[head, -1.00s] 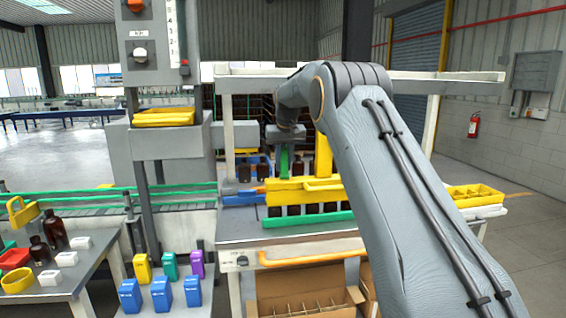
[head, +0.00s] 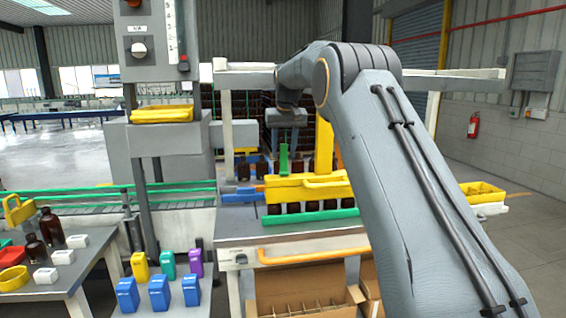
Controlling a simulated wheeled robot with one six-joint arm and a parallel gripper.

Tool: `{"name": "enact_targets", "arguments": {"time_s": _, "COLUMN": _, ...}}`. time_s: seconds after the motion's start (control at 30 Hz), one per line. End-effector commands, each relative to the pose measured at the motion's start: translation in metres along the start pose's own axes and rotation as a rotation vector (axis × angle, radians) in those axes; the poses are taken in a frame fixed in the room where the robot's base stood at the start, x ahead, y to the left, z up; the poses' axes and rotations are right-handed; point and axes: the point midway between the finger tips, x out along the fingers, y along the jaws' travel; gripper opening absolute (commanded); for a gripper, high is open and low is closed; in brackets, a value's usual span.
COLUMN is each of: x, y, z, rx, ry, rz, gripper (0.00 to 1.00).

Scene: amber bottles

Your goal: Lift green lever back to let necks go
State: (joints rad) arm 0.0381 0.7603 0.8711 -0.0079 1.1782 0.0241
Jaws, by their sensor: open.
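The green lever (head: 284,160) stands upright on the yellow gripping frame (head: 300,190) on the bench. Several dark amber bottles (head: 312,206) stand under the yellow frame, behind a green rail (head: 309,218). How the frame holds their necks is hidden by its front face.
An open cardboard box (head: 305,301) with dividers sits below the bench. An overhead shelf (head: 240,77) crosses above my gripper, and a yellow post (head: 323,148) stands just right of the lever. Brown bottles (head: 51,228) and bins stand on the left table.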

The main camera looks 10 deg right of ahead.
Motion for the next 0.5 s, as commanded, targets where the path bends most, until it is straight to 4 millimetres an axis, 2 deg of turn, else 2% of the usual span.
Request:
{"name": "enact_targets", "arguments": {"time_s": 0.2, "x": -0.026, "y": 0.0, "z": 0.0, "rx": 0.0, "ry": 0.001, "rz": 0.0, "gripper": 0.41}}
{"name": "enact_targets", "arguments": {"time_s": 0.5, "x": -0.032, "y": 0.0, "z": 0.0, "rx": 0.0, "ry": 0.0, "rz": 0.0, "gripper": 0.41}}
